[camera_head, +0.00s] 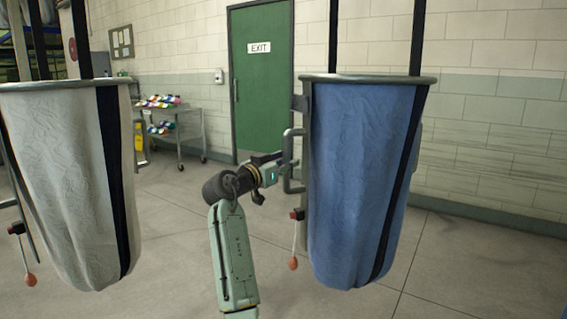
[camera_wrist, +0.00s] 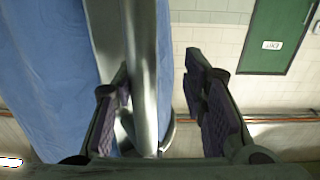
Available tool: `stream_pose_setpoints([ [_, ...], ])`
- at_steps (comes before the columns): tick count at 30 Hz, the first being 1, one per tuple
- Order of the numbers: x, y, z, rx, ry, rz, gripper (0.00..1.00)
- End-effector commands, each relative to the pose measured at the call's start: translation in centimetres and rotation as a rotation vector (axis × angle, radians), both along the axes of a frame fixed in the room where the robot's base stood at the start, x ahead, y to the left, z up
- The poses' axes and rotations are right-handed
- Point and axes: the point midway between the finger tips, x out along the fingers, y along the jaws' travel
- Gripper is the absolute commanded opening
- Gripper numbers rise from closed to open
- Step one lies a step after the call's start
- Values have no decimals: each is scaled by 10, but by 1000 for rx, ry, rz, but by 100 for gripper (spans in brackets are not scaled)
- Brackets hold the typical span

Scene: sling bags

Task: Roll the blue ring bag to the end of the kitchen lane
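The blue ring bag (camera_head: 358,185) hangs upright by dark straps from a metal ring at the right of the head view. A grey metal handle (camera_head: 287,183) sticks out from its left side. My gripper (camera_head: 281,161) is at this handle. In the wrist view, my gripper (camera_wrist: 157,66) is open, with the handle's bar (camera_wrist: 142,62) between its fingers. The bar is close to the left finger, and a gap shows to the right finger. Blue cloth (camera_wrist: 45,85) fills the left of that view. Whether a finger touches the bar is unclear.
A white ring bag (camera_head: 70,190) hangs at the left. A release cord with an orange knob (camera_head: 293,263) hangs beside the blue bag. A cart with colourful items (camera_head: 178,134) and a green exit door (camera_head: 262,90) stand behind. Floor between the bags is open.

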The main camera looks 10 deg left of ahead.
Motion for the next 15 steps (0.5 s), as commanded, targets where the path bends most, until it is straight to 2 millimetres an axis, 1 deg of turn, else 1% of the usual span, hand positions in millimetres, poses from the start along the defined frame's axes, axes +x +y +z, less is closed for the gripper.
stream_pose_setpoints([
  [5,-1,-1,0,0,0,-2,38],
  [8,-7,2,0,1,0,-1,38],
  [11,-21,8,0,2,-2,1,38],
  [15,-49,20,-1,2,-2,3,38],
])
